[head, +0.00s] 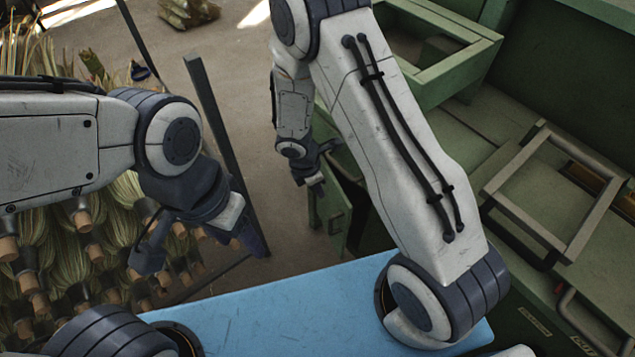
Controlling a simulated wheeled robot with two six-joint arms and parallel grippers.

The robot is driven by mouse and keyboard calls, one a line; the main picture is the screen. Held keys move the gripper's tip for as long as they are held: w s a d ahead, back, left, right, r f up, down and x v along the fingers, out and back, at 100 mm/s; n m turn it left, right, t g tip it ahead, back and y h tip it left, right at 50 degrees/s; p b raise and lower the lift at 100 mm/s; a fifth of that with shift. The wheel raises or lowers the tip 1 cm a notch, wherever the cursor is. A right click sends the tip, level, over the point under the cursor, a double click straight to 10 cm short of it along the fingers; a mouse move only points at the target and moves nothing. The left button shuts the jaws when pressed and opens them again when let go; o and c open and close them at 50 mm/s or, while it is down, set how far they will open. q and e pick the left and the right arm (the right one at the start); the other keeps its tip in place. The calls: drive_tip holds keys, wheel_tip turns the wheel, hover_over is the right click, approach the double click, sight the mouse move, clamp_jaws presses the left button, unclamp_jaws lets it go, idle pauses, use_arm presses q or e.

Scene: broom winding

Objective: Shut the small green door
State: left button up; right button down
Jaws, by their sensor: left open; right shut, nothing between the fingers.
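The small green door (329,214) is a narrow panel at the left side of the green cabinet (475,135). It stands out at an angle from the cabinet, with a dark gap beside it. My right gripper (317,186) is shut and empty, and it is close to the door's upper left edge. I cannot tell whether it touches the door. My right arm hides part of the door's right side and the cabinet front. My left gripper (205,250) is open and empty, to the left of the door and well apart from it.
Many brooms with wooden handle ends (83,220) are stacked at the left, behind my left arm. A dark metal post (213,115) stands beside them. Bare floor (240,90) lies between post and cabinet. A worn square frame (503,200) sits on the cabinet at right.

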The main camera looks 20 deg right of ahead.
wheel_tip(320, 180, down, 3)
drive_tip(key=w+a+h+b, duration=0.1)
drive_tip(key=a+h+b, duration=0.2)
drive_tip(key=b, duration=1.1)
drive_tip(key=h+b, duration=0.3)
drive_tip(key=b, duration=1.5)
approach(344, 209)
drive_tip(key=shift+t, duration=0.4)
drive_tip(key=d+f, duration=0.2)
drive_tip(key=f, duration=0.2)
drive_tip(key=shift+s+d, duration=0.3)
drive_tip(key=shift+d, duration=0.1)
drive_tip(key=shift+w+d+r, duration=0.1)
drive_tip(key=shift+d, duration=0.55)
